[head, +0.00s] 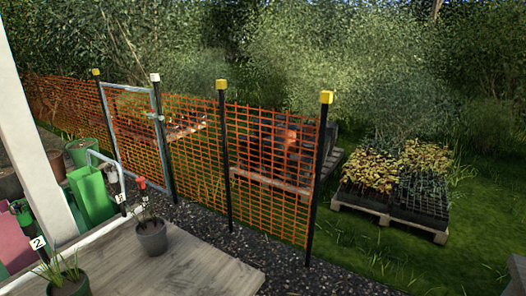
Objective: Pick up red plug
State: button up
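A small red piece (140,183) shows at the left, just above a grey pot (151,237) with a thin plant. It looks like a cap or plug on top of a short upright stem, and it is the only such red piece I can make out. It is too small to tell whether it is seated in something. My gripper is not in view, so I cannot tell its place or whether it holds anything.
The pot stands on a grey plank deck (205,268). Another plant pot (69,285) and a white post (40,130) are at the left. A green container (92,195) stands behind. An orange mesh fence (270,190) with a metal-framed gate crosses behind the deck.

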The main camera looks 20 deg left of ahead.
aim_at(143, 184)
jog(key=i+u, duration=0.3)
jog(key=i, duration=0.2)
jog(key=i+l+u, duration=0.15)
jog(key=i+u, duration=0.2)
jog(key=i, duration=0.15)
jog(key=i+l+u, duration=0.3)
jog(key=i, duration=0.2)
jog(key=i+l+u, duration=0.35)
jog(key=i+l, duration=0.05)
jog(key=i, duration=0.05)
